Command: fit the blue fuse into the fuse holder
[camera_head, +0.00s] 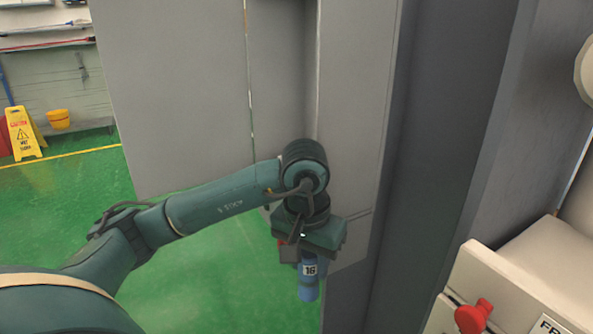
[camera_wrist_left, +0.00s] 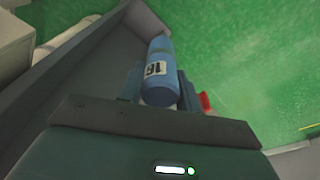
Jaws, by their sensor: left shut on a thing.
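My left gripper (camera_head: 309,262) is shut on the blue fuse (camera_head: 308,284), a short blue cylinder with a white label reading 16. The fuse hangs below the gripper, in front of the grey cabinet panels. In the left wrist view the fuse (camera_wrist_left: 160,62) points away from the camera, between the fingers of my left gripper (camera_wrist_left: 160,90). A red part shows beside the fingers. I cannot make out the fuse holder in either view. My right gripper is not in view.
Grey cabinet panels (camera_head: 350,90) stand close behind and right of the arm. A pale box with a red knob (camera_head: 474,315) is at the lower right. A yellow wet-floor sign (camera_head: 23,133) and a yellow bucket (camera_head: 59,119) are far left. Green floor (camera_head: 200,275) is open at left.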

